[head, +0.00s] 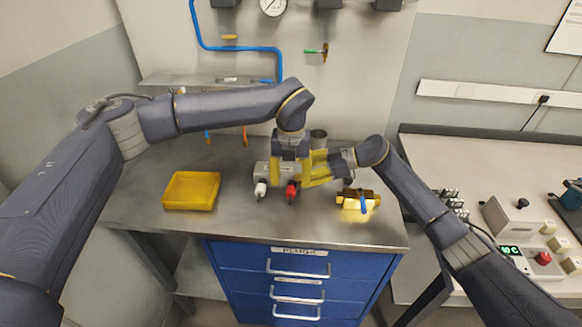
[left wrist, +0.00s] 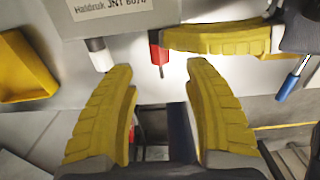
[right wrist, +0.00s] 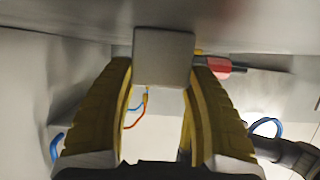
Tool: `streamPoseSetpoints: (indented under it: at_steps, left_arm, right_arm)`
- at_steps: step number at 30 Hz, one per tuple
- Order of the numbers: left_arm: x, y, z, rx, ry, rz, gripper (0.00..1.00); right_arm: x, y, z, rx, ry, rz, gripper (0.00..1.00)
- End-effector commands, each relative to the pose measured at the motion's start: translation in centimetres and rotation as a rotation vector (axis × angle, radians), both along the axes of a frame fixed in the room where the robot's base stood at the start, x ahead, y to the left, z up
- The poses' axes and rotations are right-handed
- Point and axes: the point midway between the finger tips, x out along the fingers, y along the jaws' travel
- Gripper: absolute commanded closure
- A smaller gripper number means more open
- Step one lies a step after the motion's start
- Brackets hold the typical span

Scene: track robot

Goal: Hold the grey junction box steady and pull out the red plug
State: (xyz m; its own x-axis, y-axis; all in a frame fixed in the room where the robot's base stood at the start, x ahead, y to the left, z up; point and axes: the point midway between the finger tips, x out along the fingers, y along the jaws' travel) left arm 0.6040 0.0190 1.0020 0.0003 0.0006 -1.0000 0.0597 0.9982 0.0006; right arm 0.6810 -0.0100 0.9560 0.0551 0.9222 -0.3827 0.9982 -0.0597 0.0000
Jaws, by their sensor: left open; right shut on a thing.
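The grey junction box (head: 275,171) sits on the bench with a white plug (head: 260,189) and a red plug (head: 291,190) side by side on its front. In the left wrist view its labelled face (left wrist: 105,14) is at the top, with the red plug (left wrist: 156,50) pointing down. My right gripper (right wrist: 163,75) is shut on the box from its right side; a grey end of the box (right wrist: 163,57) shows between its fingers. My left gripper (left wrist: 161,68) is open and empty. Its fingertips are apart, with the red plug ahead of the gap between them.
A yellow tray (head: 191,191) stands left of the box. A brass fitting with a blue handle (head: 362,202) is at the right, near my right arm. A metal cup (head: 318,138) stands behind. The bench front is clear.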

Motion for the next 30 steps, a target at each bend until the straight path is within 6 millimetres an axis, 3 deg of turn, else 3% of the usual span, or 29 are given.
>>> streamPoseSetpoints:
  at_steps: [6,13,30]
  left_arm:
    - [-0.1,0.0,-3.2,-0.001,0.002,0.000,0.49]
    - [0.0,0.0,-5.4,-0.001,0.001,0.001,0.49]
    - [0.0,0.0,-6.3,0.000,0.000,0.001,0.51]
  right_arm:
    - [0.0,0.0,-0.1,-0.001,0.000,0.000,0.80]
    - [0.0,0.0,-0.1,-0.001,0.000,0.000,0.80]
    - [0.0,0.0,-0.1,-0.001,0.000,0.000,0.80]
